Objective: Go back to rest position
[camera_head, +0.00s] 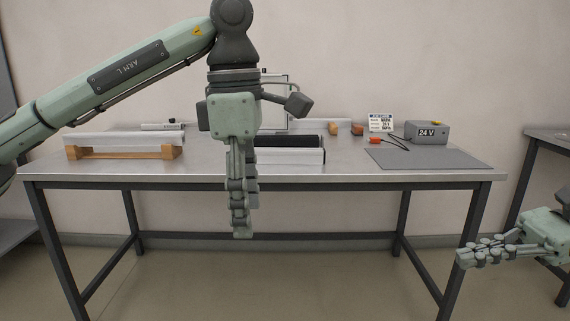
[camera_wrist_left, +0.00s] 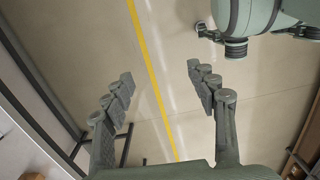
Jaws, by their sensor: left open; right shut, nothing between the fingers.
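My left gripper (camera_head: 241,232) hangs pointing down in front of the table's front edge in the head view. In the left wrist view its two fingers (camera_wrist_left: 160,85) are spread apart with only floor between them, so it is open and empty. My right gripper (camera_head: 465,257) is at the lower right of the head view, pointing left, below the tabletop level and in front of the table's right legs. Its fingers lie together and hold nothing.
The metal table (camera_head: 330,169) carries a wooden stand (camera_head: 124,153) with a pale bar, a black roller-like bar (camera_head: 288,141), a grey mat (camera_head: 428,157) and a 24 V box (camera_head: 427,132). Another table (camera_head: 548,139) stands at the right. The floor before the table is clear.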

